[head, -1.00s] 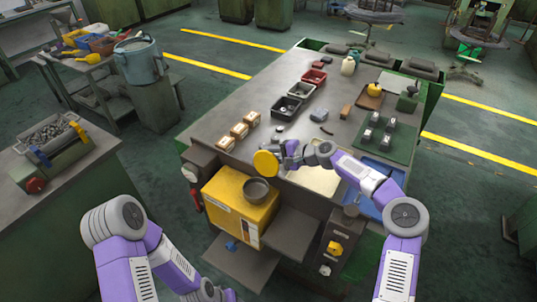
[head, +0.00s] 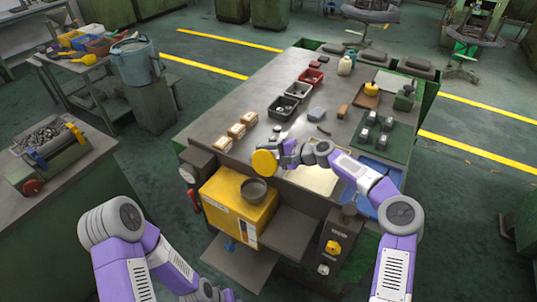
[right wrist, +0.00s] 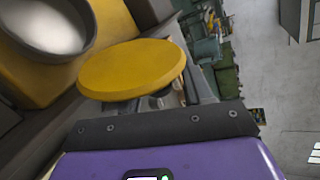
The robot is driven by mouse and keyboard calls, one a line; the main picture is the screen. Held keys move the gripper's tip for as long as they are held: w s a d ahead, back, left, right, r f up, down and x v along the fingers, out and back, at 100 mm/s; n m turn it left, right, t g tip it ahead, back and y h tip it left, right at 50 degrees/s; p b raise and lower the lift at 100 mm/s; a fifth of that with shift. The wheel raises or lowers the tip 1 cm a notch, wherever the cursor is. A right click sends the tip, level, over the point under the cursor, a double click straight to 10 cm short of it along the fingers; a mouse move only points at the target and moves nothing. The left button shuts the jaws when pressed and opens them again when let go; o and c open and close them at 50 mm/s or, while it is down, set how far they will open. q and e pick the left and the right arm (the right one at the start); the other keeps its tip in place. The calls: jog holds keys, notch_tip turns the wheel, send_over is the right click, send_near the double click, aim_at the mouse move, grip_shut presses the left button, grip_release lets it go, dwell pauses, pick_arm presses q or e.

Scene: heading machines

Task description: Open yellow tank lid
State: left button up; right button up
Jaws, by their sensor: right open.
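The yellow tank (head: 238,212) is a box on the near left side of the workbench. Its round grey mouth (head: 253,190) is uncovered in the head view, and shows at the upper left of the right wrist view (right wrist: 48,25). The round yellow lid (head: 264,163) stands tilted up behind the mouth; it shows large in the right wrist view (right wrist: 132,69). My right gripper (head: 284,155) is open, right beside the lid on its far right side. The lid hides its fingertips in the wrist view, so I cannot tell whether they touch it. My left gripper is out of view.
Several pale boxes (head: 235,131) and dark bins (head: 283,107) stand on the workbench (head: 225,108) behind the tank. A control post with a yellow switch (head: 333,247) is at the front right. A side bench with a parts tray (head: 45,148) is at left.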

jog(key=v, duration=0.7)
jog(key=shift+d, duration=0.2)
jog(key=shift+s, duration=0.15)
